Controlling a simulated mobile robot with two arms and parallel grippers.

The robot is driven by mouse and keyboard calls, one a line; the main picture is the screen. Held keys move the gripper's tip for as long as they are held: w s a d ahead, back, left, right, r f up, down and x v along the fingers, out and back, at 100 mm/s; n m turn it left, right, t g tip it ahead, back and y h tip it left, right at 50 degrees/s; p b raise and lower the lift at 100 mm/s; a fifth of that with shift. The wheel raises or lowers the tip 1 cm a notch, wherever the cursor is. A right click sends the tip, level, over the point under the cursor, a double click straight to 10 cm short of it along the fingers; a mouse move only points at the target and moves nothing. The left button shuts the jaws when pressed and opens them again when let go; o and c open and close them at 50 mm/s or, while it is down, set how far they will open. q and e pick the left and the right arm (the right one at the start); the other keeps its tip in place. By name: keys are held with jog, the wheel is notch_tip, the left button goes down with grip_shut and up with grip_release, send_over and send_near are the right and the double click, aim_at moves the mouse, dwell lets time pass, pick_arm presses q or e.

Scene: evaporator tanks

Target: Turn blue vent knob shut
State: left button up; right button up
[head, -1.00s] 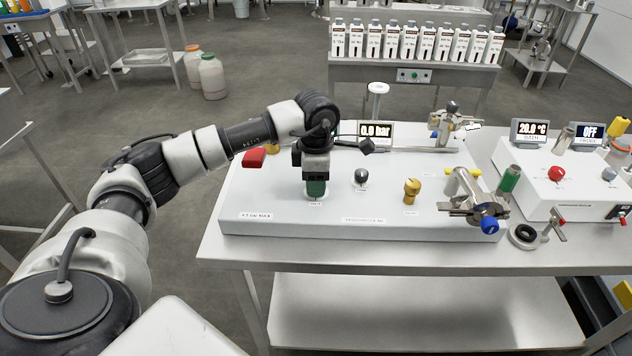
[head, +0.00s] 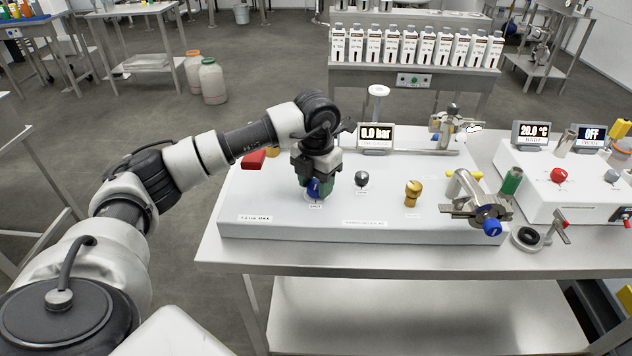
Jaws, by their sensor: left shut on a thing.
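The blue vent knob (head: 314,187) stands on the white panel (head: 260,205), just behind a small label. My left gripper (head: 315,182) points down over it and is shut on it; the fingers hide much of the knob. The gripper is turned so that part of the blue shows at its lower front. My right gripper is not in view.
A black-topped knob (head: 362,179) and a brass knob (head: 412,193) stand to the right of the gripper. A red part (head: 254,159) is at the left, and a display reading 0.0 bar (head: 376,136) is behind. A metal clamp with a blue knob (head: 491,227) is at the right front.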

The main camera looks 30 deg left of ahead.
aim_at(316, 183)
pick_arm(q)
jog(key=shift+r+n, duration=0.15)
jog(key=shift+n, duration=0.75)
jog(key=shift+w, duration=0.1)
jog(key=o, duration=0.9)
jog(key=shift+o, duration=0.2)
notch_tip(316, 183, up, 11)
jog(key=b, duration=0.1)
jog(key=shift+f, duration=0.25)
